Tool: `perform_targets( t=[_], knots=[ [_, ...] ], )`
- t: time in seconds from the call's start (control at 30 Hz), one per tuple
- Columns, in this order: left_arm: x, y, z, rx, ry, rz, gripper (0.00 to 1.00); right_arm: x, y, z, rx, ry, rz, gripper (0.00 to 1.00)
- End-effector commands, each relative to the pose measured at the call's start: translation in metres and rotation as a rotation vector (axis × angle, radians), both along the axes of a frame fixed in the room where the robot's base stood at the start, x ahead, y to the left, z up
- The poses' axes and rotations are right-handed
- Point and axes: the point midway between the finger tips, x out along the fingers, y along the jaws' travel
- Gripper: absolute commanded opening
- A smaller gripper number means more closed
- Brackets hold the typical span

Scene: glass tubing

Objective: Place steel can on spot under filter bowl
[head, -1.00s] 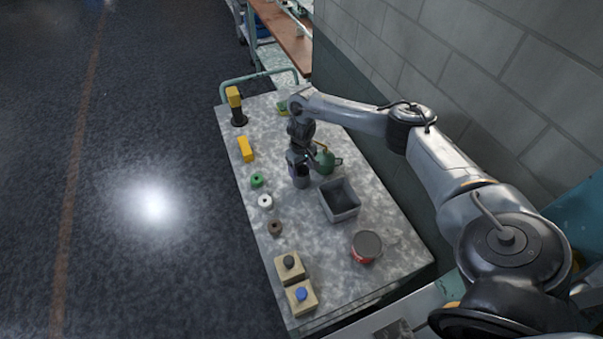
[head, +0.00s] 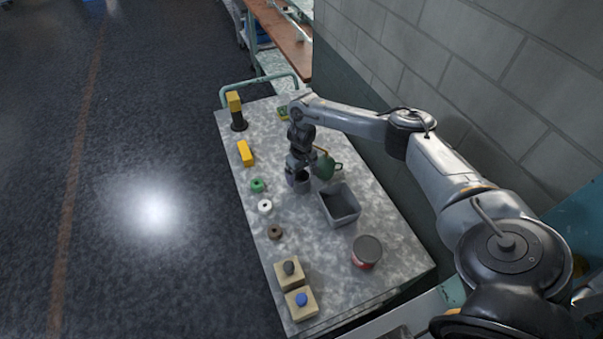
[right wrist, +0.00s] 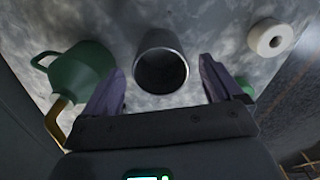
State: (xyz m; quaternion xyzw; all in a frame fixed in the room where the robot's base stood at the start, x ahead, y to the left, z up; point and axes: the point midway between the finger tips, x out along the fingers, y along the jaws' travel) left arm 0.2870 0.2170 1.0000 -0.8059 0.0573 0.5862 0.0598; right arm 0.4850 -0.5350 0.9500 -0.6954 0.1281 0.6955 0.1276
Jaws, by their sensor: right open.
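A dark grey, open-topped steel can (right wrist: 162,62) stands on the mottled table between the spread fingers of my right gripper (right wrist: 158,88) in the right wrist view. The fingers are open, with a gap on both sides of the can. In the head view my right gripper (head: 297,164) points down over the can (head: 302,185), which it partly hides. A tall yellow-topped unit with a black lower part (head: 236,112) stands at the table's far left corner. I cannot tell whether it is the filter bowl, and no marked spot is clear. My left gripper is not in view.
A green oil can (head: 325,168) stands close right of the gripper. A grey bin (head: 344,206) and a red tin (head: 366,252) are nearer. A wall borders the right.

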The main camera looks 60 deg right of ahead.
Motion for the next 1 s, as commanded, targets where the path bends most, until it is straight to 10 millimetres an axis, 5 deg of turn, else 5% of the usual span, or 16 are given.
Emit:
perform_targets(
  t=[0.43, 0.6, 1.0],
  knots=[
    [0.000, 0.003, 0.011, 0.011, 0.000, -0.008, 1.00, 0.001, -0.001, 0.066, 0.000, -0.004, 0.000, 0.93],
    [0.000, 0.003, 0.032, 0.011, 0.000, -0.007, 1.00, 0.001, 0.000, 0.099, -0.001, -0.003, 0.000, 0.93],
    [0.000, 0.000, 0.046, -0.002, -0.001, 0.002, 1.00, 0.000, 0.000, 0.122, 0.000, 0.000, -0.001, 0.97]
  ],
)
